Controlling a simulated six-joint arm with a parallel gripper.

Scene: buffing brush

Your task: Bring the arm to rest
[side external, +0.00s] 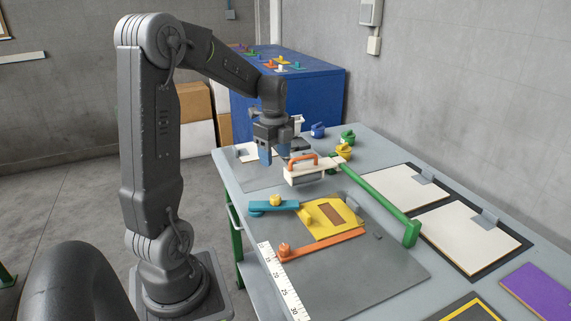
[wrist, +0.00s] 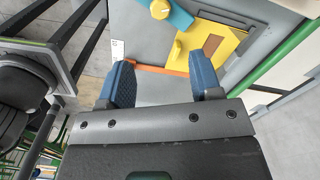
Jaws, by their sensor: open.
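My gripper (side external: 274,156) is above the far left part of the workbench, pointing down. In the wrist view its two blue fingers (wrist: 161,66) are apart with nothing between them. A cream brush block with an orange handle (side external: 303,170) and a grey underside is just right of my gripper in the side view, apart from the fingers as far as I can tell. The wrist view does not clearly show the brush. My arm is bent, its upper link upright and its forearm reaching over the bench.
A grey plate (side external: 375,275) carries a teal bar (side external: 262,209), a yellow plate (side external: 328,218) and an orange bar (side external: 335,241). A raised green bar (side external: 380,202) runs beside it. Several knobs stand behind, and white panels (side external: 470,240) lie right. A blue cabinet (side external: 310,100) stands behind.

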